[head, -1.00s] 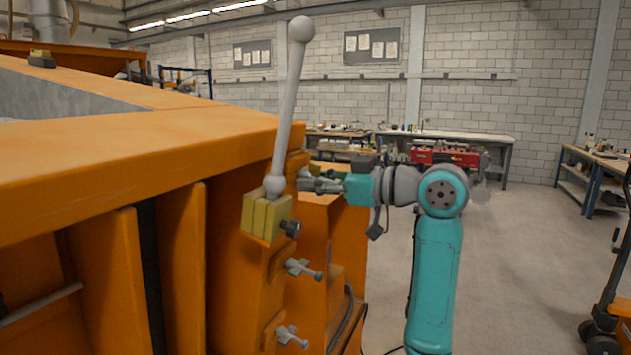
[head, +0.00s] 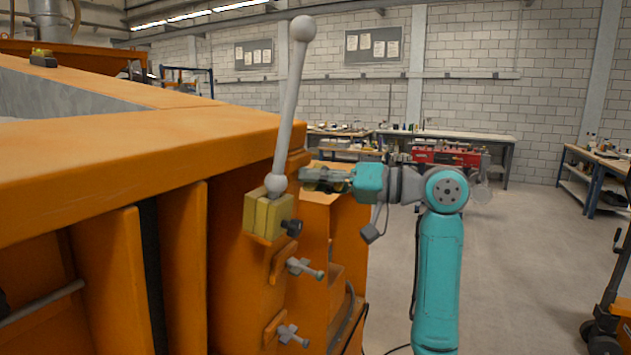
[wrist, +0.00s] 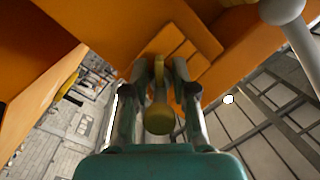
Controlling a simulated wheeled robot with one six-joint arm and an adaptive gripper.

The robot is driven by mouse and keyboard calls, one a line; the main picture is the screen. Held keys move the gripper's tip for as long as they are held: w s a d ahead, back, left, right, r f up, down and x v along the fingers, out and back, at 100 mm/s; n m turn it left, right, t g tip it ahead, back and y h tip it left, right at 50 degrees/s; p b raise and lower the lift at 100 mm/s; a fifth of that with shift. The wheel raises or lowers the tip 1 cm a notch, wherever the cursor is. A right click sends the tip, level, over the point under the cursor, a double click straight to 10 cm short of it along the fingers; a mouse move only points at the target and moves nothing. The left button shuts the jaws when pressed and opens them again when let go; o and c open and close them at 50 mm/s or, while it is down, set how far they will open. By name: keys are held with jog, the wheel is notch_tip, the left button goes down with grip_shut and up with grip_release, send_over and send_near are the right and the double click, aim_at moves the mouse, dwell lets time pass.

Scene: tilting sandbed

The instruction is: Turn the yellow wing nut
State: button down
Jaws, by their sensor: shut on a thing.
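The yellow wing nut (wrist: 159,117) shows in the wrist view as an olive-yellow, rounded piece between my fingers. In the head view its yellowish edge (head: 335,187) shows just below the fingers, small and partly covered. My gripper (wrist: 161,68) is shut on it, with one finger on each side. In the head view my gripper (head: 318,178) reaches left to the orange machine's corner, right of the pale lever. The nut's far end and its thread are hidden by the fingers.
The pale ball-ended lever (head: 289,110) rises from a yellow block (head: 268,214) just left of my gripper. Two grey wing-type fasteners (head: 304,268) (head: 291,336) stick out below. The orange frame (head: 150,150) fills the left. Open floor (head: 500,260) lies to the right.

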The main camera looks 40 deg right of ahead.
jog(key=m+y, duration=0.1)
jog(key=m, duration=0.2)
jog(key=m+y, duration=0.1)
jog(key=m, duration=0.2)
jog(key=shift+r+m+t, duration=0.15)
jog(key=shift+m+t, duration=0.15)
jog(key=shift+m, duration=0.1)
jog(key=shift+y, duration=0.3)
jog(key=c, duration=0.9)
grip_release()
jog(key=shift+c, duration=0.2)
jog(key=shift+s, duration=0.1)
jog(key=v, duration=1.1)
jog(key=shift+s+d, duration=0.2)
jog(key=shift+s, duration=0.15)
jog(key=shift+d, duration=0.1)
